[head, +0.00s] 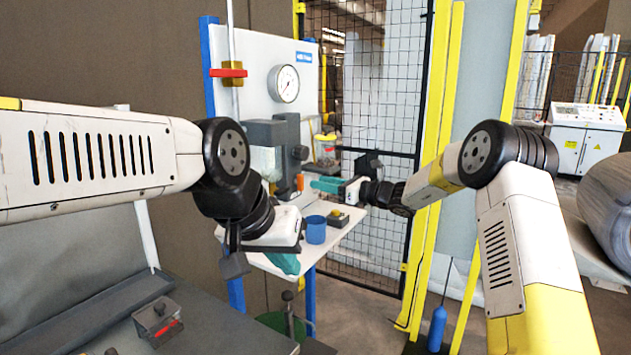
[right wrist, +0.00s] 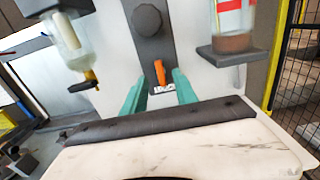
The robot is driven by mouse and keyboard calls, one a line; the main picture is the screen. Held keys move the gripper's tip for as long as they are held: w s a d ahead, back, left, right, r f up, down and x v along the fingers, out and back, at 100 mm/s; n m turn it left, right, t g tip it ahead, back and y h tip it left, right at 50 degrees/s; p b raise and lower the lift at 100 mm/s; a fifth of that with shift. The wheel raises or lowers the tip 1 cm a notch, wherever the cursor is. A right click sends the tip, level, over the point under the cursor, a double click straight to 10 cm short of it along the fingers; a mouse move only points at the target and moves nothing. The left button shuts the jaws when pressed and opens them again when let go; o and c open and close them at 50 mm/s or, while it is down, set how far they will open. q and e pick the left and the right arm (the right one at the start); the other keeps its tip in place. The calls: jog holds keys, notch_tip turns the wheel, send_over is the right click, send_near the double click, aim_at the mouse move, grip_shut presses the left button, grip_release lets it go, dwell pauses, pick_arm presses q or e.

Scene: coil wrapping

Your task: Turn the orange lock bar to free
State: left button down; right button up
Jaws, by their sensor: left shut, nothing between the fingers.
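The orange lock bar (right wrist: 159,72) stands nearly upright on a dark grey column in the right wrist view, just above a small pale label strip (right wrist: 163,89). In the head view the orange bar (head: 300,182) shows small, left of my right gripper (head: 320,186). In the right wrist view my right gripper (right wrist: 159,92) has its two teal fingers apart, with the bar beyond and between their tips; contact is not visible. My left gripper (head: 286,264) points down by the front edge of the white table, its teal fingers together and empty.
A blue cup (head: 316,230) and a small grey box (head: 338,217) stand on the white table (head: 327,243). A pressure gauge (head: 284,83) and a red valve handle (head: 229,73) are on the panel above. A black mesh fence (head: 385,110) stands behind.

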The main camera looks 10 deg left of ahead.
aim_at(303, 179)
jog(key=x, duration=0.6)
jog(key=shift+a, duration=0.3)
grip_shut()
